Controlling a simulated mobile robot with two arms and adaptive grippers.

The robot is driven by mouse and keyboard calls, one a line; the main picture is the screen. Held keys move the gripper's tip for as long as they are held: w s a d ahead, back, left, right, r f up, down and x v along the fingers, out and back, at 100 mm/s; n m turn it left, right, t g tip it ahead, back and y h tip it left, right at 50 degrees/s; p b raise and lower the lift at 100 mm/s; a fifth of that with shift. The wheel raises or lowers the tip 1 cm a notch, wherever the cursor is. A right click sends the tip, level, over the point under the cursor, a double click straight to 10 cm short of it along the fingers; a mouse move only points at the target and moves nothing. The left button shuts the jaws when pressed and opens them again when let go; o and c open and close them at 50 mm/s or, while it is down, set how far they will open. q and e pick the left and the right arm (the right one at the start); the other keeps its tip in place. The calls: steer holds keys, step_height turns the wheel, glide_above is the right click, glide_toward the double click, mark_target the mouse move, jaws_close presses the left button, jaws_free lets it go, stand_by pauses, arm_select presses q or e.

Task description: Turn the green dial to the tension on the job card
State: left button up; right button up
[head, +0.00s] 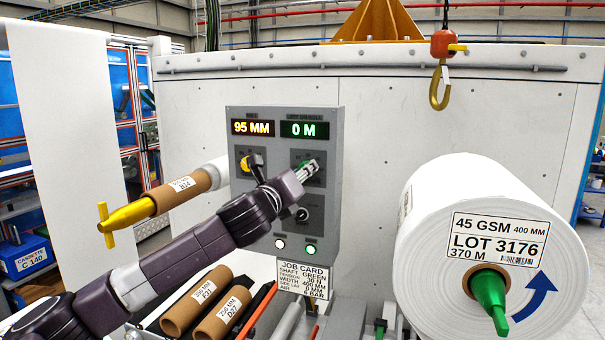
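The grey control panel (333,130) stands at the centre. It has an amber display reading 95 MM (252,128) and a green display reading 0 M (304,130). My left gripper (310,169) is at the panel's right column, below the green display. Its fingers cover whatever control is there, and I cannot make out a green dial or its setting. Whether the fingers are closed on anything is unclear. The job card (303,278) hangs below the panel; it reads shaft green and width 400 mm, but the tension figure is too small to read surely. My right gripper is out of view.
A yellow knob (253,162) and a small black dial (302,214) are on the panel, with two lit buttons below. A white roll (440,225) on a green shaft (489,292) stands right. A hook (440,88) hangs above. Cardboard cores (222,314) lie below my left arm.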

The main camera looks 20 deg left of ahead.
arm_select(q)
steer(key=shift+d+f, duration=0.1)
steer(key=shift+f, duration=0.35)
steer(key=o, duration=0.9)
steer(key=shift+o, duration=1.3)
steer(key=shift+r, duration=0.25)
steer(key=shift+s+r, duration=0.1)
steer(key=s+a, duration=0.1)
steer(key=s, duration=1.1)
steer(key=shift+f, duration=0.3)
steer(key=shift+w, duration=0.15)
